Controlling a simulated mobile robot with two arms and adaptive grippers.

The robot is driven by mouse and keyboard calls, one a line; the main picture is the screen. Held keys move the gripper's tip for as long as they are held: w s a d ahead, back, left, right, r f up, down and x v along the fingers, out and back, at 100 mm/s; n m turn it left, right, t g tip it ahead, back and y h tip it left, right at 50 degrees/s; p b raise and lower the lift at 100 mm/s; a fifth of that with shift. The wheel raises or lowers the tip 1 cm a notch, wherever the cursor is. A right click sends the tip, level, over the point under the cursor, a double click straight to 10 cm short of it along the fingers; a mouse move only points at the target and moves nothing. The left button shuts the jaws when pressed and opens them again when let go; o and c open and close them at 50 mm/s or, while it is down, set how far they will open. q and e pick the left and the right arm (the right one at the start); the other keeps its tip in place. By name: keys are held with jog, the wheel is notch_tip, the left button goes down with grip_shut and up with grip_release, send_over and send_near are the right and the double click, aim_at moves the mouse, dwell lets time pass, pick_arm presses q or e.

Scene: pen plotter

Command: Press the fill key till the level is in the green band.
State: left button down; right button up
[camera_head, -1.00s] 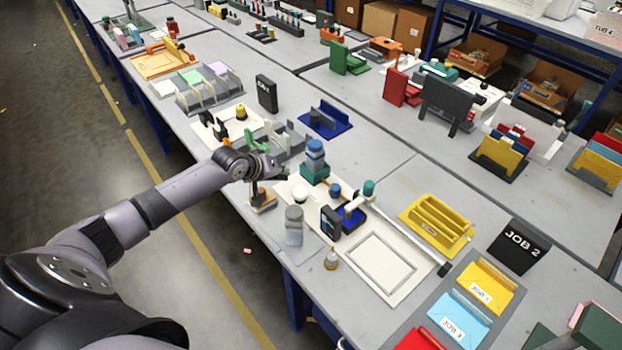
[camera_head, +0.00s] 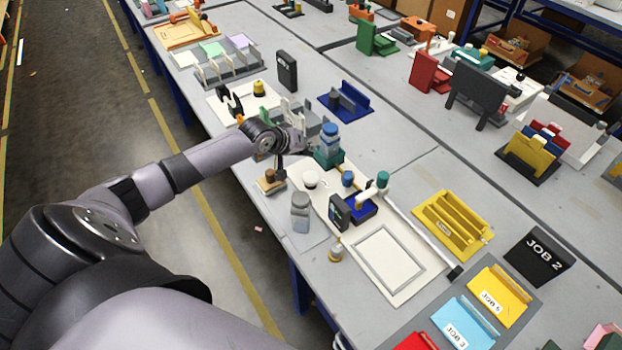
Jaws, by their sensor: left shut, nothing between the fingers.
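A blue bottle-like reservoir (camera_head: 330,136) stands upright in a teal base (camera_head: 328,160) on the pen plotter's white board (camera_head: 408,284). My left gripper (camera_head: 308,147) is shut and empty, just left of the reservoir and base. I cannot tell whether it touches them. I cannot make out the fill key, the level or the green band at this size. A small dark unit (camera_head: 340,211) stands on the board. The plotter's blue carriage part (camera_head: 362,207) is beside it. My right gripper is not in view.
A small wooden stand (camera_head: 270,184) is just below my left gripper. A grey translucent jar (camera_head: 300,213) and a small brass-coloured bottle (camera_head: 335,251) stand near the table's front edge. A yellow rack (camera_head: 450,222) is to the right. White fixtures and grey holders crowd the left.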

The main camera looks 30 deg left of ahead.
aim_at(308, 175)
pick_arm(q)
notch_tip(308, 175, down, 3)
jog(key=shift+r+b, duration=0.1)
jog(key=shift+b, duration=1)
notch_tip(308, 175, down, 4)
jog(key=b, duration=0.3)
jog(key=shift+r, duration=0.1)
jog(key=shift+f+b, duration=0.4)
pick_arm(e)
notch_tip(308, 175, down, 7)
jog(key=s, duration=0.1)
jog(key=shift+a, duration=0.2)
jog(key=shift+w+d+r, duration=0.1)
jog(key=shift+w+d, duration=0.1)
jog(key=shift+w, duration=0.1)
pick_arm(q)
jog(key=shift+f, duration=0.1)
jog(key=shift+f, duration=0.35)
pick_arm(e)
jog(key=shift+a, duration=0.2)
